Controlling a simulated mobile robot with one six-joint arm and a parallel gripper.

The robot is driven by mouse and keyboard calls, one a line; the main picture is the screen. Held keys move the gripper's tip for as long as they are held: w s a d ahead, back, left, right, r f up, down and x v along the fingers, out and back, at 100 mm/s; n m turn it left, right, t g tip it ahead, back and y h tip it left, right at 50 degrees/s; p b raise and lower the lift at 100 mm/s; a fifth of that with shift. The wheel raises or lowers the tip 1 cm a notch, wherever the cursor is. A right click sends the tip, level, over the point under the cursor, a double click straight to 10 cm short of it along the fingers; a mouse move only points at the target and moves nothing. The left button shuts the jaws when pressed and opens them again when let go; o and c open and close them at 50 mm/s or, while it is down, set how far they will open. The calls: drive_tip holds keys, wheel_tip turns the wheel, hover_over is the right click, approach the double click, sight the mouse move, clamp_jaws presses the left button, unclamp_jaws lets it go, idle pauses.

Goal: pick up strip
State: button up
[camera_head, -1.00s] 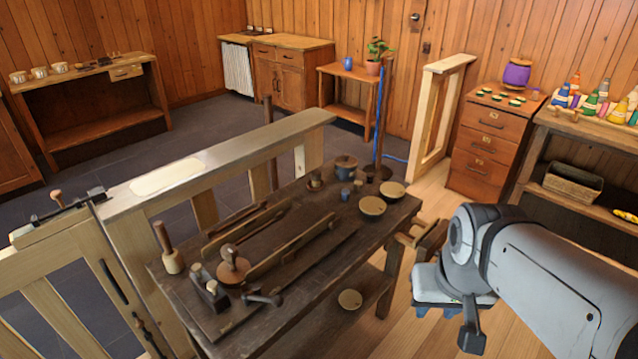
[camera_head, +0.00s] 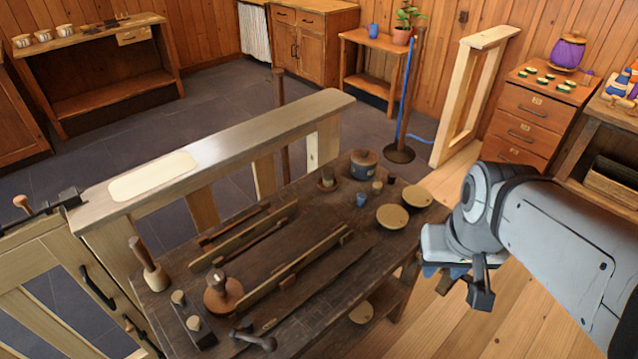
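Several long narrow wooden pieces lie on the dark workbench (camera_head: 210,335). One light-edged strip (camera_head: 243,237) lies towards the back, and a similar strip (camera_head: 292,272) lies in front of it. A thin dark piece lies further forward, and I cannot tell which of these the task means. My gripper (camera_head: 470,285) is at the right, beyond the bench's right end and apart from the strips. It shows only in part, and I cannot make out its finger gap.
A wooden mallet (camera_head: 150,267), a round-based spool (camera_head: 223,295), bowls (camera_head: 393,216) and small pots (camera_head: 364,163) stand on the bench around the strips. A wooden railing (camera_head: 235,138) runs behind it. A rope post (camera_head: 401,152) stands beyond the back right. Floor is open at right.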

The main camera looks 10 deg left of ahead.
drive_tip(key=w+a+f+n+g, duration=0.1)
drive_tip(key=w+a+f+n, duration=0.2)
drive_tip(key=w+a+n, duration=0.7)
drive_tip(key=n+g+b, duration=0.1)
drive_tip(key=n+g, duration=0.1)
drive_tip(key=n, duration=1.5)
hover_over(299, 259)
drive_tip(key=f, duration=1.1)
drive_tip(key=shift+w+d+f, duration=0.15)
drive_tip(key=shift+d+f, duration=0.15)
drive_tip(key=shift+f, duration=0.1)
drive_tip(key=f, duration=0.7)
drive_tip(key=shift+a+f, duration=0.15)
drive_tip(key=shift+a, duration=0.15)
drive_tip(key=shift+f, duration=0.3)
clamp_jaws()
